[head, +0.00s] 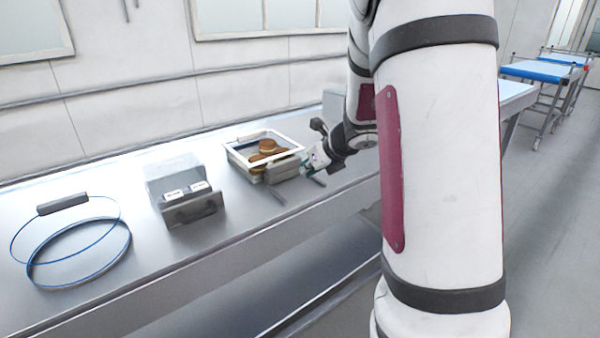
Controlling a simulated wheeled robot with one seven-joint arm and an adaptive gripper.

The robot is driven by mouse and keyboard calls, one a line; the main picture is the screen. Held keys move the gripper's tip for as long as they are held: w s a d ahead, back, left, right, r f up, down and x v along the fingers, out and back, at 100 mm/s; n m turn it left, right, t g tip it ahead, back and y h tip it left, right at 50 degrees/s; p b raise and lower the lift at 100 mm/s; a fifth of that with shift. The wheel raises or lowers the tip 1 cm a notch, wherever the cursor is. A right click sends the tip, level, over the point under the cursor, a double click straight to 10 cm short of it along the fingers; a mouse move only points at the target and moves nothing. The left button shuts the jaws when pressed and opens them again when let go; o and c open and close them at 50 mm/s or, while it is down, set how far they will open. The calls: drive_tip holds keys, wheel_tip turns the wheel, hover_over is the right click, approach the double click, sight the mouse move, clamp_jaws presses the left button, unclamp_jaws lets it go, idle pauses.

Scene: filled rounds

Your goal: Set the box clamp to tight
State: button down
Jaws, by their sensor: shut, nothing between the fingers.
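A white open box (237,157) with several brown filled rounds (267,146) in it sits on the steel bench. My gripper (308,168) is at the box's right front corner, seen small and partly against my own wrist. It is shut with nothing held; I cannot tell whether it touches the box. A short grey bar (277,196) sticks out at the box's front, and another (318,182) lies below my gripper. I cannot tell which part is the clamp, or its setting.
A grey block (192,211) with a clear cover and two small white labels stands left of the box. Blue looped cord (75,283) with a dark grey bar (62,204) lies farther left. The bench (240,225) is bare between them. My arm hides the bench's right part.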

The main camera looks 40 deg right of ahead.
drive_tip(key=v, duration=0.5)
drive_tip(key=shift+s+r+p, duration=0.1)
drive_tip(key=shift+s+p, duration=0.05)
drive_tip(key=shift+p, duration=0.25)
